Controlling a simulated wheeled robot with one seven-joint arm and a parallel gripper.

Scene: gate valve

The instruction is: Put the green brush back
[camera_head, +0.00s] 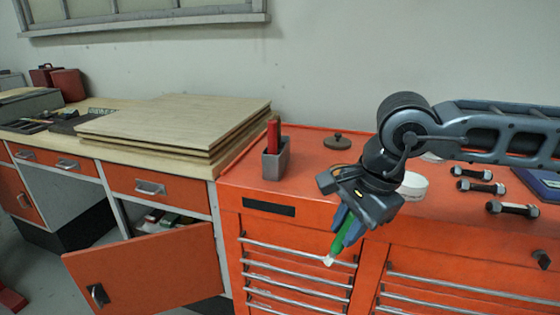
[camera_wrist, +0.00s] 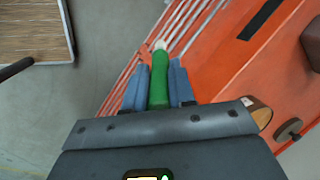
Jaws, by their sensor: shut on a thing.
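The green brush (camera_head: 340,243) is held between the fingers of my gripper (camera_head: 347,228). Its white tip (camera_head: 329,260) points down and to the left, in front of the orange cabinet's drawers. In the wrist view the green handle (camera_wrist: 158,82) lies between the two blue fingers of my gripper (camera_wrist: 156,84), with the pale tip (camera_wrist: 159,45) beyond them. A grey holder (camera_head: 275,162) stands upright on the orange cabinet top, left of my gripper, with a red brush or handle (camera_head: 273,136) standing in it.
The orange cabinet top (camera_head: 310,165) is clear around the holder. A dark round-knobbed lid (camera_head: 337,142), a white round container (camera_head: 412,186) and several bolts (camera_head: 481,187) stand on it. Stacked boards (camera_head: 180,122) lie on the bench at left. A cabinet door (camera_head: 150,275) hangs open.

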